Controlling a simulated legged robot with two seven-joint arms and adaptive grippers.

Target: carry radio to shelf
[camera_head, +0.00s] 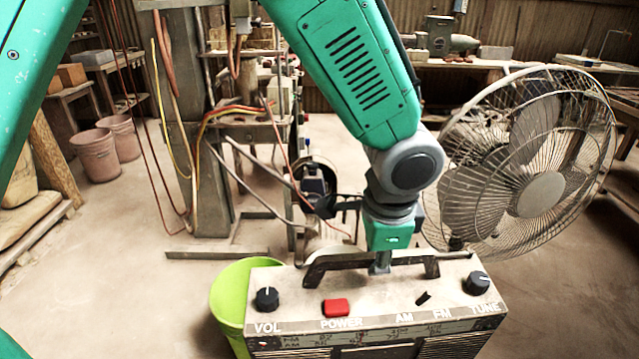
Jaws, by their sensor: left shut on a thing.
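A beige radio (385,297) with black knobs, a red power button and a dark tuning scale fills the bottom middle of the head view. Its black carrying handle (330,262) runs along the top. My left gripper (381,264) is shut on the handle near its middle, with the green wrist straight above it. The lower part of the radio is cut off by the frame, so I cannot tell whether it hangs free or rests on something. I cannot tell which surface is the shelf. My right gripper is not in view.
A lime green bucket (228,297) stands behind the radio's left side. A large wire-caged fan (540,195) is close on the right. A press machine with hanging cables (205,150) stands behind.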

